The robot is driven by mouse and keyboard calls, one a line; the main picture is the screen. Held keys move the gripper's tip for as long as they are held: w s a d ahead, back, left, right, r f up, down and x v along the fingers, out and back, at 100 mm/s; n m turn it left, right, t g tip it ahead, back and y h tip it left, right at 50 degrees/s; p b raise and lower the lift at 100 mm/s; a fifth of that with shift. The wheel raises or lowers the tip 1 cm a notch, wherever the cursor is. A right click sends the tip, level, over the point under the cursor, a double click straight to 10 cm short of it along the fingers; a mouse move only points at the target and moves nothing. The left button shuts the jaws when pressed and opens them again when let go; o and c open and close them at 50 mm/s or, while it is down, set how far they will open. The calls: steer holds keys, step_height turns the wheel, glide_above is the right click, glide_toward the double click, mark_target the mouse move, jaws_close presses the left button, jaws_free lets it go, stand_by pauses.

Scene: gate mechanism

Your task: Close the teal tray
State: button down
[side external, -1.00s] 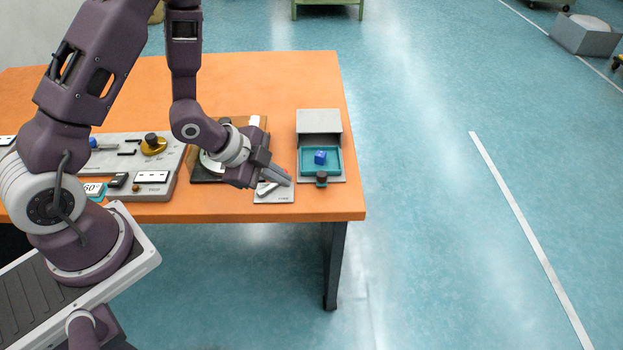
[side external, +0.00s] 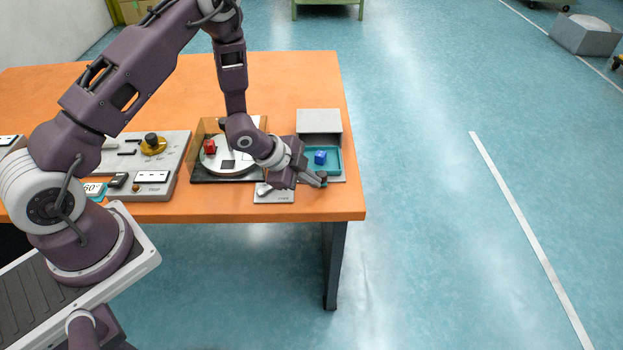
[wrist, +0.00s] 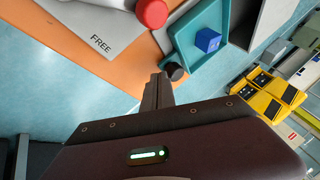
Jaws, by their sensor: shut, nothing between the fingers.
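The teal tray (side external: 334,160) is slid out of the front of its grey housing (side external: 319,121) at the right end of the table. A blue cube (side external: 320,157) lies in it; tray (wrist: 198,65) and cube (wrist: 207,40) also show in the wrist view. The tray's dark round knob (wrist: 174,71) is on its front side. My gripper (side external: 322,183) is shut and empty, with its tips at the knob. In the wrist view the fingertips (wrist: 158,78) are right beside the knob; I cannot tell whether they touch it.
A grey plate marked FREE (wrist: 95,30) with a red-ended handle (wrist: 152,12) lies left of the tray. A round white turntable (side external: 212,165) with a red cube (side external: 209,146) and a grey control panel (side external: 172,140) are farther left. The table edge (side external: 345,214) is close in front.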

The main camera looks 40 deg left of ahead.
mark_target(310, 157)
steer(key=w+a, duration=0.8)
steer(key=shift+w+a, duration=0.15)
steer(key=shift+w, duration=0.05)
steer(key=shift+w+a+r, duration=0.1)
steer(key=shift+w+a, duration=0.1)
steer(key=shift+a, duration=0.1)
